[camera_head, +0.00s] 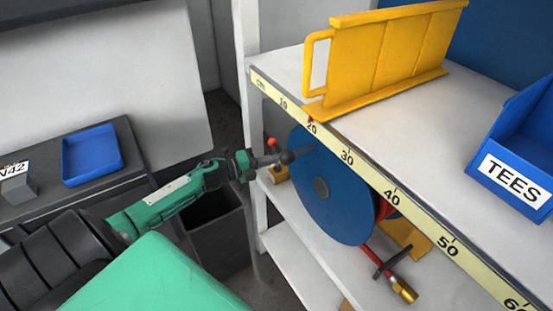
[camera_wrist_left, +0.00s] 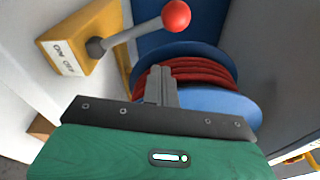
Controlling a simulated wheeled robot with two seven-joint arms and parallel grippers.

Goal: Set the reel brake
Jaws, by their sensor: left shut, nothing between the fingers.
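The blue hose reel (camera_head: 328,190) stands on the shelf under the ruler edge, with red hose wound on it; the wrist view shows the red hose (camera_wrist_left: 205,72) between the blue flanges. The brake lever (camera_wrist_left: 135,35) is a grey rod with a red ball (camera_wrist_left: 176,15), on a yellow block (camera_wrist_left: 85,35) left of the reel. In the head view the red ball (camera_head: 272,143) shows just above my left gripper (camera_head: 286,157). My left gripper is shut and empty, with its fingers (camera_wrist_left: 160,85) in front of the reel, below the lever. My right gripper is not in view.
A yellow rack (camera_head: 390,50) and a blue TEES bin (camera_head: 520,150) stand on the upper shelf, whose ruler edge (camera_head: 390,197) overhangs the reel. A red hose end with a brass nozzle (camera_head: 404,290) lies low right. A dark bin (camera_head: 215,230) stands on the floor.

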